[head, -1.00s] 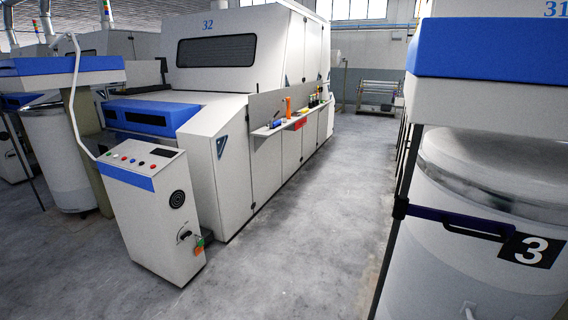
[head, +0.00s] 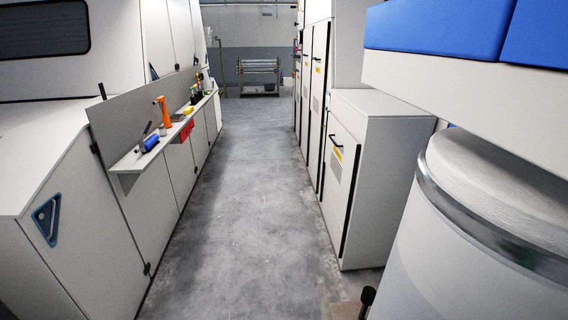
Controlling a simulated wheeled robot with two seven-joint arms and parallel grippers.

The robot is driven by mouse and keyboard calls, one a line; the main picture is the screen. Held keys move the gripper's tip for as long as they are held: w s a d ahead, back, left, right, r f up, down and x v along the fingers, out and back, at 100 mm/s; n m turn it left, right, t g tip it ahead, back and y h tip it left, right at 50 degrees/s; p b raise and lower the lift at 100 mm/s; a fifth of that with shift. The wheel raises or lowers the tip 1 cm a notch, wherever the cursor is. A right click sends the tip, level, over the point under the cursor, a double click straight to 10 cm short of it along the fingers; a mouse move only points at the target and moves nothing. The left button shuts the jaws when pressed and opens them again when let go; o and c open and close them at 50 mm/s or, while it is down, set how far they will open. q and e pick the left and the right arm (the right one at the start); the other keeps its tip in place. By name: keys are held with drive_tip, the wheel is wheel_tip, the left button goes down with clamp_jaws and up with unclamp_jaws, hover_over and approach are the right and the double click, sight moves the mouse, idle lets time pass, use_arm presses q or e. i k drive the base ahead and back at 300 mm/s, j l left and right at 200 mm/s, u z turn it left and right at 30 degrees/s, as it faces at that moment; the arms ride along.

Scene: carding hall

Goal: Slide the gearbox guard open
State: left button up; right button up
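Neither of my grippers is in view. No part is clearly marked as the gearbox guard. A low white cabinet (head: 385,130) stands on the right side of the aisle. Its aisle-facing panel (head: 341,180) has a long dark vertical handle, a yellow label and a vent grille, and it looks shut. I cannot tell whether this panel is the guard. Taller white panels (head: 312,100) with dark handles and yellow labels stand behind it.
The grey floor aisle (head: 240,200) is clear down the middle. On the left, a narrow shelf (head: 165,140) with tools juts from the white machine (head: 60,170). A large white can (head: 470,230) stands near right under a blue-and-white overhang (head: 440,35). A rack (head: 260,75) stands far back.

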sight(334, 154)
drive_tip(key=i+j+z, duration=0.75)
drive_tip(key=j, duration=0.2)
drive_tip(key=i+j+z, duration=0.1)
drive_tip(key=j+z, duration=0.15)
drive_tip(key=j, duration=0.15)
drive_tip(key=i, duration=2.1)
